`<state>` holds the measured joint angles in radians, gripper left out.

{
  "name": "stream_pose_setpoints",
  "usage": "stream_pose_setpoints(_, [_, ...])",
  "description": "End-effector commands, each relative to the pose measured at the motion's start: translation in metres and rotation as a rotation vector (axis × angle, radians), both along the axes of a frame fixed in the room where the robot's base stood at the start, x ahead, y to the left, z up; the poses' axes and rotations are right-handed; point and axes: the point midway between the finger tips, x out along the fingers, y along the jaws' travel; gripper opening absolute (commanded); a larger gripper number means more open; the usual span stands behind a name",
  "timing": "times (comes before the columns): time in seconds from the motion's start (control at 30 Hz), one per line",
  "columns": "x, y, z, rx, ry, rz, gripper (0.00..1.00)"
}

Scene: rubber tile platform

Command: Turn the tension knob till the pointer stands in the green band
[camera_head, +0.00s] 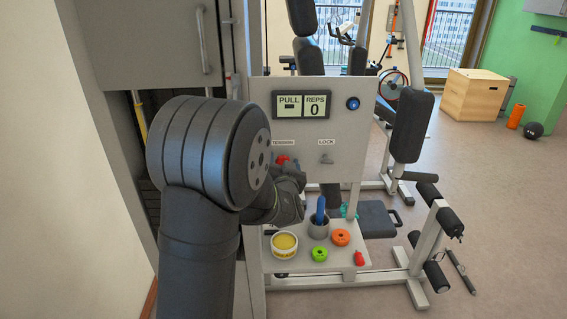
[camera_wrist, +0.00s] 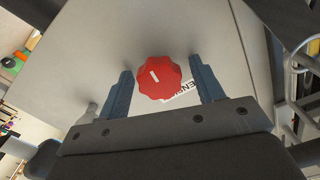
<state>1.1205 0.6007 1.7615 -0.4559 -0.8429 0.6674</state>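The red tension knob (camera_wrist: 159,77) has a scalloped rim and a short white pointer mark. In the wrist view it stands between the two blue fingers of my gripper (camera_wrist: 162,74), with a gap on each side. My gripper is open. In the head view the knob (camera_head: 282,159) shows just below the TENSION label (camera_head: 283,142), partly covered by my gripper (camera_head: 286,169). Part of the label, turned over, shows beside the knob in the wrist view. I cannot see a green band in either view.
Below, a shelf (camera_head: 330,264) holds a yellow-topped tub (camera_head: 284,244), a grey cup (camera_head: 319,229) and colored rings.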

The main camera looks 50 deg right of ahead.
Motion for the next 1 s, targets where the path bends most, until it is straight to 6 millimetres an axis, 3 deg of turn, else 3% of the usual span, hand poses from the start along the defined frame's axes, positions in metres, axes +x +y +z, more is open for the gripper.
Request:
stream_pose_setpoints(0.37, [-0.011, 0.01, 0.002, -0.002, -0.001, -0.001, 0.61])
stream_pose_setpoints(1.0, [-0.11, 0.109, 0.001, -0.001, 0.001, -0.002, 0.61])
